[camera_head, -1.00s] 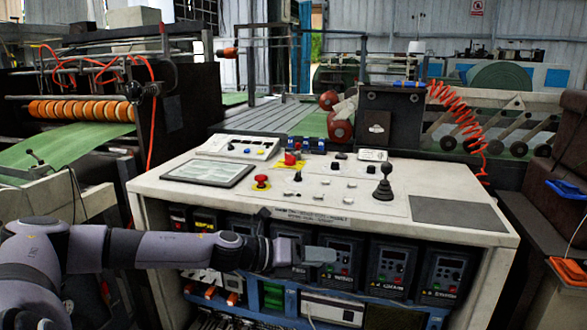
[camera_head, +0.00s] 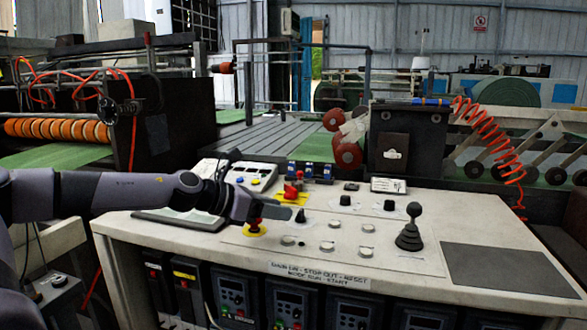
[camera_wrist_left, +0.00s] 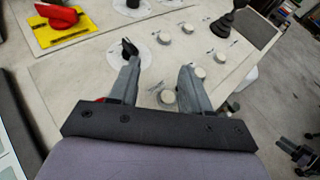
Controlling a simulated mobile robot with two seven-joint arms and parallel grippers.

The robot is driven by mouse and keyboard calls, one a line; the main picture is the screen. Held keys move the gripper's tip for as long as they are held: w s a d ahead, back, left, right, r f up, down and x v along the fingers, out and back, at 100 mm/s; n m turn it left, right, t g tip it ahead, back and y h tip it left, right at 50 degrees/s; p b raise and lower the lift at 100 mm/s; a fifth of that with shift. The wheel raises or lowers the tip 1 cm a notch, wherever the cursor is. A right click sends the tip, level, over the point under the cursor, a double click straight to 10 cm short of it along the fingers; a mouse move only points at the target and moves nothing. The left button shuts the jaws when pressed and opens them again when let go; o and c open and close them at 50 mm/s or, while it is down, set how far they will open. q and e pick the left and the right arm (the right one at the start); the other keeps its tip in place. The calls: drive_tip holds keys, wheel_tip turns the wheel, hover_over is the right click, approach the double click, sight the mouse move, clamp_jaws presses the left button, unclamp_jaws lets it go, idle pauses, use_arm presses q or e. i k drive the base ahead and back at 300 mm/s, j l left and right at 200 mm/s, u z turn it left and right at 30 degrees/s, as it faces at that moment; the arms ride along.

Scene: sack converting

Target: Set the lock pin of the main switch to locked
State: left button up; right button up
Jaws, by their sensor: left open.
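The red rotary handle on a yellow plate (camera_head: 292,190), which looks like the main switch, sits toward the back of the console top. It also shows at the upper left of the left wrist view (camera_wrist_left: 57,18). I cannot make out its lock pin or the pin's position. My left gripper (camera_head: 282,212) is over the console, in front of the red handle and apart from it. In the left wrist view its two fingers (camera_wrist_left: 158,68) are spread, with nothing held. A black selector knob (camera_wrist_left: 128,47) shows at the left fingertip; contact is unclear.
A red mushroom button (camera_head: 255,229) on a yellow ring is partly covered by my left gripper. A black joystick (camera_head: 410,230) stands to the right, with several low buttons between. A sloped keypad box (camera_head: 250,174) is behind my arm.

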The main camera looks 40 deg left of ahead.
sight(300, 174)
drive_tip(key=i+j, duration=0.3)
drive_tip(key=j, duration=0.15)
drive_tip(key=i+j, duration=0.3)
drive_tip(key=j, duration=0.2)
